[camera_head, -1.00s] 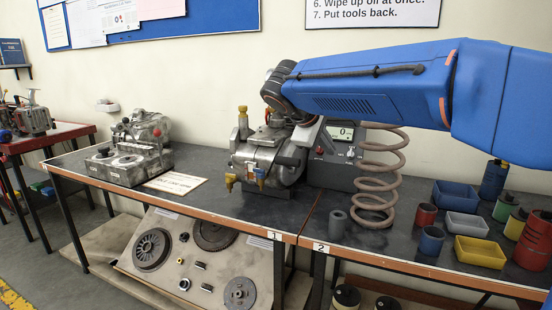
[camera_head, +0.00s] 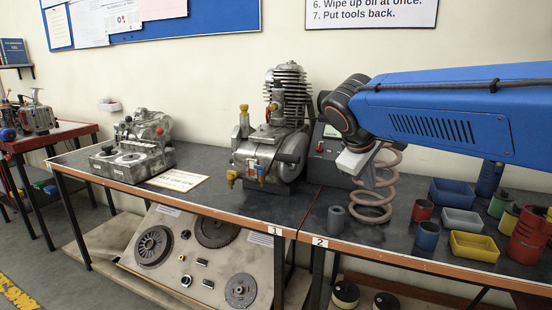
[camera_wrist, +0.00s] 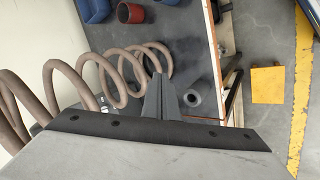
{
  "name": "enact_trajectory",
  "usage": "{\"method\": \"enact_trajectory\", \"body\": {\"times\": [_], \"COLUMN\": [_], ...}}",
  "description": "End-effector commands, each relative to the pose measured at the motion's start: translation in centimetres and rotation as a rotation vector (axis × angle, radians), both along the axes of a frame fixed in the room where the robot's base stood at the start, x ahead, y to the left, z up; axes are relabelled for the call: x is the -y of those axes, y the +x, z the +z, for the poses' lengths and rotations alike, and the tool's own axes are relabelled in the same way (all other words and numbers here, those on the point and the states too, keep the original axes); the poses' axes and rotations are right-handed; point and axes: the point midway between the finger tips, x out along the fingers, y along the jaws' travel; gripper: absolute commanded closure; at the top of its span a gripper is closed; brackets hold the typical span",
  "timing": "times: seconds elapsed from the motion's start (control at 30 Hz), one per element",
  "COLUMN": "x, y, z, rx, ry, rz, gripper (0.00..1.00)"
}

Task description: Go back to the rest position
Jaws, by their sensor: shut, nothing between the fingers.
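My blue arm reaches in from the right in the head view. My gripper (camera_head: 368,178) hangs above the bench in front of the brown coil spring (camera_head: 372,211), hiding part of its upper turns. In the wrist view, the fingers of my gripper (camera_wrist: 159,82) are together and empty, with the spring's coils (camera_wrist: 118,92) beyond and to the left. I cannot tell whether the gripper touches the spring.
The engine (camera_head: 270,152) stands left of my gripper. A grey cylinder (camera_head: 337,219) is beside the spring. Coloured bins, such as a yellow bin (camera_head: 474,246), and cans stand at right. A sloped parts board (camera_head: 205,262) is below the bench.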

Motion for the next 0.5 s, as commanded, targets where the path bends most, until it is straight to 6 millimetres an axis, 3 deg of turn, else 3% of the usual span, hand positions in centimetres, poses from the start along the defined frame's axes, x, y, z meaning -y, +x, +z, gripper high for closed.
{"method": "enact_trajectory", "body": {"times": [0.03,0.2,0.5], "x": [1.3,3.9,6.1], "y": [-1.8,-7.3,-16.7], "z": [-0.8,-4.3,-10.9], "rx": [-0.001,-0.004,0.016], "ry": [0.038,0.175,0.417], "rz": [-0.031,-0.130,-0.320], "gripper": [1.00,1.00,1.00]}}
